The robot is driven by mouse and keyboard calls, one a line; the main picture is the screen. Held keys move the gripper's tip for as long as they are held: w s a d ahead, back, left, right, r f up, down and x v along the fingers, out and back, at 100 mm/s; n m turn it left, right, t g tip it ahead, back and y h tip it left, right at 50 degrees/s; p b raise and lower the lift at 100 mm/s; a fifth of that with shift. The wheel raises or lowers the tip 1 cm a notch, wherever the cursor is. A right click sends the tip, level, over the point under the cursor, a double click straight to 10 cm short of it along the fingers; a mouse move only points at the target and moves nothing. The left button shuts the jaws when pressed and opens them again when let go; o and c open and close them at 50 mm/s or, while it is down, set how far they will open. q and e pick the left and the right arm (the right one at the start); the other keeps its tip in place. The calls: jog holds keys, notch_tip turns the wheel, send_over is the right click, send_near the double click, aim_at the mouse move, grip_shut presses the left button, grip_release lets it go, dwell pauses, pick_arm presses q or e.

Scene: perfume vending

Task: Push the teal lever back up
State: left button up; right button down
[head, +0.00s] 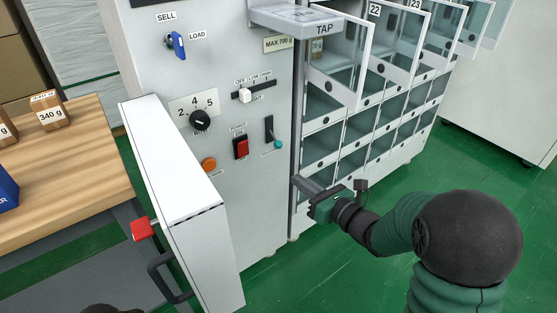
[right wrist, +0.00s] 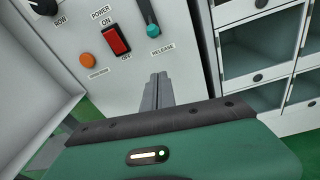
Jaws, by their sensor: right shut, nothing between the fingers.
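The teal lever (head: 277,143) is a teal knob at the bottom end of a dark vertical slot on the machine's front panel. It also shows in the right wrist view (right wrist: 153,31), above a label reading RELEASE. My right gripper (head: 297,180) is below and to the right of the lever, apart from it. Its fingers show in the right wrist view (right wrist: 158,80), closed together with nothing between them, pointing at the panel below the lever. My left gripper is not clearly seen; only a dark shape shows at the bottom edge of the head view.
A red power switch (head: 241,147) and an orange button (head: 209,164) sit left of the lever. A grey tap post (head: 297,120) stands right of it, beside glass-doored compartments (head: 360,140). An open white door (head: 175,180) with a red handle juts out at left.

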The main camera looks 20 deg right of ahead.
jog(key=b+x, duration=0.2)
jog(key=x, duration=0.3)
jog(key=b+x, duration=0.2)
jog(key=x, duration=0.3)
jog(key=shift+f, duration=0.2)
jog(key=r, duration=0.3)
jog(key=d+r, duration=0.1)
jog(key=shift+s+r, duration=0.15)
jog(key=shift+s, duration=0.15)
